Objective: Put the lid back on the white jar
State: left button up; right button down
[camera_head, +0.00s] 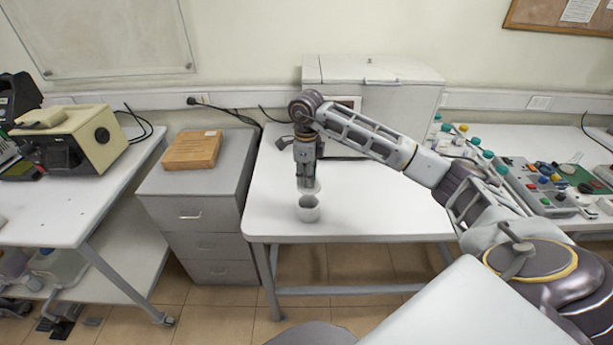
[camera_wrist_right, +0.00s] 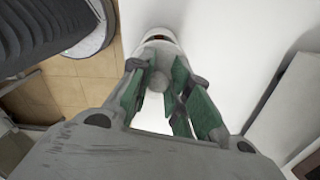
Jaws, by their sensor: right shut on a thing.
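The white jar (camera_head: 308,211) stands upright on the white table near its front left part, with its dark open mouth showing. My right gripper (camera_head: 306,182) points down just above and behind the jar. It is shut on the white lid (camera_head: 313,188), which shows as a pale edge below the fingers, apart from the jar. In the right wrist view the green finger pads (camera_wrist_right: 163,92) are on either side of the lid's round grey knob (camera_wrist_right: 158,82). The jar's rim (camera_wrist_right: 157,30) shows partly beyond the lid. My left gripper is out of view.
A large grey-white machine (camera_head: 405,95) stands at the back of the table (camera_head: 390,215). A drawer cabinet (camera_head: 200,190) with a wooden box (camera_head: 193,150) is at left. Bottles and a control panel (camera_head: 545,190) are at right. The table around the jar is clear.

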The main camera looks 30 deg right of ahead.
jog(key=shift+f+b, duration=1.1)
jog(key=shift+f, duration=1)
jog(key=shift+f+b, duration=0.7)
jog(key=shift+f, duration=0.35)
jog(key=shift+f+b, duration=0.2)
jog(key=shift+b, duration=0.25)
dwell(1.0)
dwell(0.3)
jog(key=c, duration=1.3)
grip_release()
jog(key=shift+o, duration=0.2)
jog(key=o, duration=0.5)
